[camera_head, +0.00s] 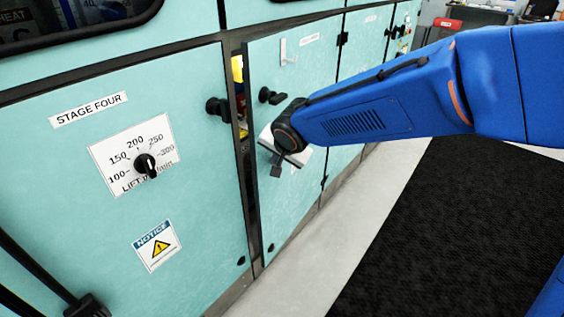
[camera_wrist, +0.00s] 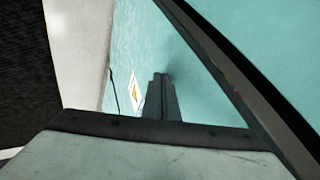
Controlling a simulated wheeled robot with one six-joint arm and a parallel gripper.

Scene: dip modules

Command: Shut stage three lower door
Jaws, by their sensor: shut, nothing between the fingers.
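A teal lower door (camera_head: 300,90) stands slightly ajar in the head view, right of the panel marked STAGE FOUR. Its small label is too small to read. A gap shows along its left edge, and dark hinges sit on its right side. A black latch knob (camera_head: 270,96) is near its left edge. My gripper (camera_head: 277,170) is shut and empty, in front of the door's face, below the knob. In the wrist view the shut fingers (camera_wrist: 161,97) point at a teal surface (camera_wrist: 190,85) with a yellow warning sticker. I cannot tell whether they touch it.
The STAGE FOUR panel (camera_head: 80,160) carries a dial (camera_head: 146,164) and a notice sticker. Yellow parts (camera_head: 238,72) show inside the gap. Pale floor runs along the cabinets, with a black mat (camera_head: 450,230) to the right.

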